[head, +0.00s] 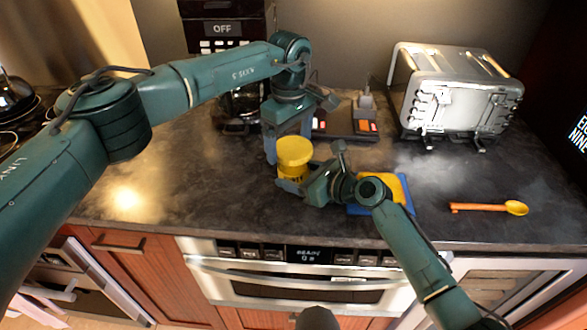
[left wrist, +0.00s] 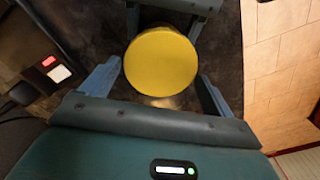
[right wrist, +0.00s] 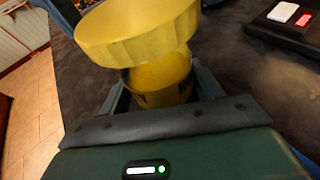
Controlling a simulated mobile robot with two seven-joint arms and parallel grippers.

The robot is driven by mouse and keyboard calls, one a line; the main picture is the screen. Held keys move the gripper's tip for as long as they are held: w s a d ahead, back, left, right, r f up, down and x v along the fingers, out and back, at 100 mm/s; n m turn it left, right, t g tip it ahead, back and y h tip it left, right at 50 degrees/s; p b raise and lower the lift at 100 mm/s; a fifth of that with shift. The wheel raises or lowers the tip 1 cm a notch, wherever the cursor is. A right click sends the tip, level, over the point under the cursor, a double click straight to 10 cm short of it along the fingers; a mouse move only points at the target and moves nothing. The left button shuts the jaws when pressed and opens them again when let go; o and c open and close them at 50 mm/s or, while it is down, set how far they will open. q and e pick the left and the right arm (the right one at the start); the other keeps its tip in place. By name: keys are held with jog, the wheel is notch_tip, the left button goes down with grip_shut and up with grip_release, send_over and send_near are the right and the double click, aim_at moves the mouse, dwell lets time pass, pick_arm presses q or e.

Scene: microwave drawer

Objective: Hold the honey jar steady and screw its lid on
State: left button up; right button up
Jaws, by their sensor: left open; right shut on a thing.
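The honey jar (head: 291,173) stands near the middle of the dark counter, mostly hidden by its lid and my right gripper. My right gripper (head: 293,180) is shut on the jar from the right side. The right wrist view shows the jar's yellow body (right wrist: 165,82) between the fingers. The wide yellow lid (head: 295,150) sits over the jar top; I cannot tell how far down it is seated. My left gripper (head: 286,146) points down over the lid and is open. In the left wrist view its fingers stand apart on both sides of the round lid (left wrist: 161,61).
A blue and yellow item (head: 401,190) lies just right, partly behind my right arm. An orange spoon (head: 488,207) lies further right. A silver toaster (head: 455,95), a dark flat device (head: 346,122) and a coffee machine (head: 222,30) stand behind. The left counter is clear.

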pick_arm(q)
jog(key=n, duration=0.7)
jog(key=shift+c, duration=0.5)
jog(key=shift+w, duration=0.1)
jog(key=c, duration=0.8)
jog(key=m, duration=0.4)
jog(key=shift+c, duration=0.2)
jog(key=m, duration=0.4)
jog(key=shift+m, duration=0.3)
jog(key=m, duration=0.9)
